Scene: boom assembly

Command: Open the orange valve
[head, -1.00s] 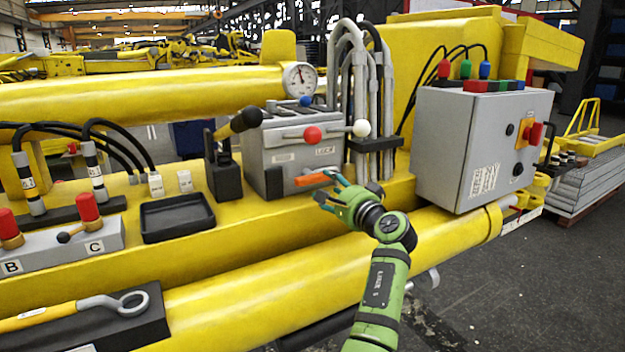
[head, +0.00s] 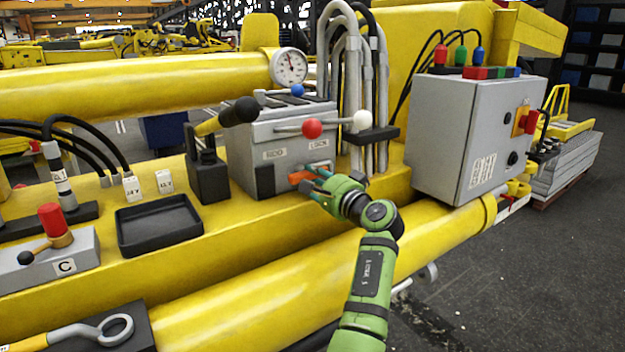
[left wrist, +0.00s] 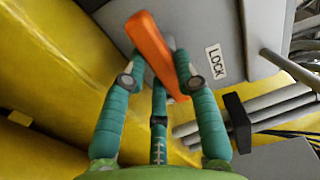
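The orange valve handle (head: 298,177) sits low on the front of a grey control box (head: 265,153), and points out to the right. In the left wrist view the orange handle (left wrist: 152,45) lies slanted between the fingers. My left gripper (head: 318,181) is at the handle, its fingers on either side of it. In the left wrist view the left gripper (left wrist: 158,68) looks open, with the fingertips close to the handle; whether one touches is unclear. A LOCK label (left wrist: 215,61) is right of the handle there. My right gripper is not in view.
Grey pipes (head: 352,80) rise at the box's right. A grey electrical cabinet (head: 450,140) stands farther right. A black tray (head: 158,224) is left.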

